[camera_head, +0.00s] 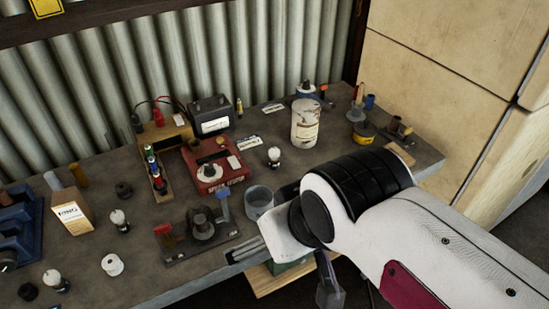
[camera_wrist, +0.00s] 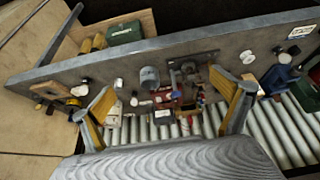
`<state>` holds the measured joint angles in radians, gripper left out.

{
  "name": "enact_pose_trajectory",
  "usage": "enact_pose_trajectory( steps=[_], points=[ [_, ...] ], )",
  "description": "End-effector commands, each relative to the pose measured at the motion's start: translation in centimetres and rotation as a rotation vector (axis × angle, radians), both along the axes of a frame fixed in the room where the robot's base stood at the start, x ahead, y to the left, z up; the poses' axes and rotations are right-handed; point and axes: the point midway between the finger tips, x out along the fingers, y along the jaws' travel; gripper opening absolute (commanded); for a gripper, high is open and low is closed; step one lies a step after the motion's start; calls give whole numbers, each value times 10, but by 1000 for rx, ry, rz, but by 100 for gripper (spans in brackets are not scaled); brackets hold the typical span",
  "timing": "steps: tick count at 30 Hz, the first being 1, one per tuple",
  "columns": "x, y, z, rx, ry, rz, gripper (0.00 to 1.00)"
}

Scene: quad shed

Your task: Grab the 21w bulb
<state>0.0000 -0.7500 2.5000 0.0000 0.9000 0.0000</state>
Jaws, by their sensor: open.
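Several small clear bulbs with pale tops stand on the grey workbench (camera_head: 150,285). One bulb (camera_head: 273,157) is near the middle, between a red box and a white can. Another bulb (camera_head: 119,220) is at the left, and a third bulb (camera_head: 55,281) is at the front left. I cannot read any wattage on them, so I cannot tell which is the 21w one. In the head view one dark fingertip shows below my arm.
A red box (camera_head: 213,172), a white can (camera_head: 305,123), a grey cup (camera_head: 259,202), a clamp fixture (camera_head: 203,228) and a black battery (camera_head: 210,115) crowd the bench. A white spool (camera_head: 112,265) stands front left. Corrugated wall lies behind; a pale cabinet (camera_head: 450,60) is at right.

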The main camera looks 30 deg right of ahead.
Motion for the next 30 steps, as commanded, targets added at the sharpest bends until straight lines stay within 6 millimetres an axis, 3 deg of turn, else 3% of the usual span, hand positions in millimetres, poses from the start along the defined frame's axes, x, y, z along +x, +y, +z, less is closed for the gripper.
enact_pose_trajectory(
  steps=[1, 6, 20, 25, 30],
  points=[
    [0, 0, 0, 0, 0, 0, 87],
    [0, 0, 0, 0, 0, 0, 43],
    [5, -4, 1, -8, -6, -8, 43],
    [24, -20, 3, -47, -36, -38, 43],
    [59, -49, 7, -115, -91, -79, 43]
  ],
)
